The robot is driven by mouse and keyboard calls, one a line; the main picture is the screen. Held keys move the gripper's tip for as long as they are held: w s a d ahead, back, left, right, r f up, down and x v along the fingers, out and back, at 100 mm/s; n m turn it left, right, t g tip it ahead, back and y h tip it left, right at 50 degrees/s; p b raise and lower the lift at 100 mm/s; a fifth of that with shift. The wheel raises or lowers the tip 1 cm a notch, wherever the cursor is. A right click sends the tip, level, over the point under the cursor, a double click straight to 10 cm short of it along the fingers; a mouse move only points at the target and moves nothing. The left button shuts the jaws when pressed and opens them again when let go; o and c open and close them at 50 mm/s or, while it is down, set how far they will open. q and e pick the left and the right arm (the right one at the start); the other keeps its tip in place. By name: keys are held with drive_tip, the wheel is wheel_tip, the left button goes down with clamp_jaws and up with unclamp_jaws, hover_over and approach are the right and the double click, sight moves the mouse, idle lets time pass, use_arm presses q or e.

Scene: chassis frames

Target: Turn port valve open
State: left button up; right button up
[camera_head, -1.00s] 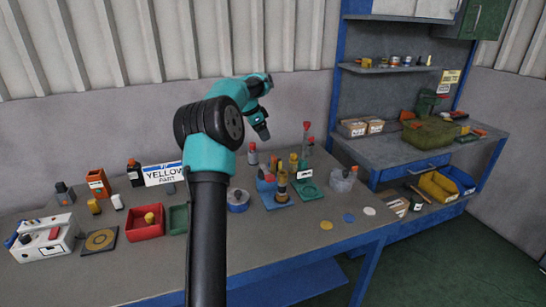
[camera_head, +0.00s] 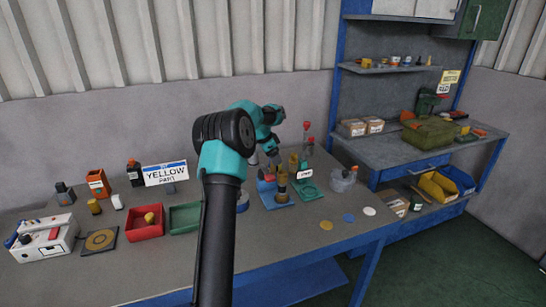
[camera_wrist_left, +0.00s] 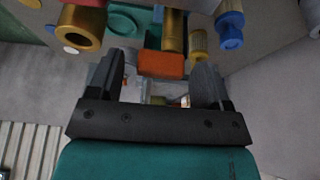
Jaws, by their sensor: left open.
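My left gripper (camera_head: 266,161) is open, reaching down at the small valve fittings in the back middle of the table. In the left wrist view, an orange-red handle (camera_wrist_left: 161,64) lies between its open fingers, with no clear grip on it. Brass cylinders (camera_wrist_left: 173,30) stand behind it. In the head view, a blue-based fitting (camera_head: 279,200) with a brass post stands beside a green-based fitting (camera_head: 311,191). A small white label (camera_head: 304,174) stands there, too small to read, so I cannot tell which fitting is the port valve. My arm partly hides this area. My right gripper is not in view.
A red bin (camera_head: 145,231) and a green bin (camera_head: 184,219) stand to the left. A clear cup (camera_head: 343,180) stands right of the fittings.

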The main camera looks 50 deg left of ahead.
use_arm(q)
drive_tip(key=shift+c, duration=0.3)
drive_tip(key=c, duration=0.9)
drive_tip(key=shift+o, duration=0.2)
drive_tip(key=shift+n, duration=0.3)
drive_tip(key=n, duration=0.1)
drive_tip(key=n+y, duration=0.1)
drive_tip(key=n, duration=0.1)
drive_tip(key=shift+w+d+y, duration=0.1)
drive_tip(key=shift+w+y, duration=0.05)
drive_tip(key=shift+y, duration=0.15)
drive_tip(key=n+y, duration=0.1)
drive_tip(key=n, duration=0.3)
drive_tip(key=shift+w, duration=0.2)
drive_tip(key=n+y, duration=0.1)
drive_tip(key=n, duration=0.3)
drive_tip(key=shift+w+g+y, duration=0.2)
drive_tip(key=shift+g+y, duration=0.1)
drive_tip(key=shift+y, duration=0.1)
drive_tip(key=shift+w+n+g+y, duration=0.1)
drive_tip(key=shift+n+g+y, duration=0.2)
drive_tip(key=shift+n, duration=0.75)
drive_tip(key=shift+w+n+g+y, duration=0.15)
drive_tip(key=shift+n+g, duration=0.25)
drive_tip(key=shift+n, duration=0.65)
drive_tip(key=shift+s, duration=0.1)
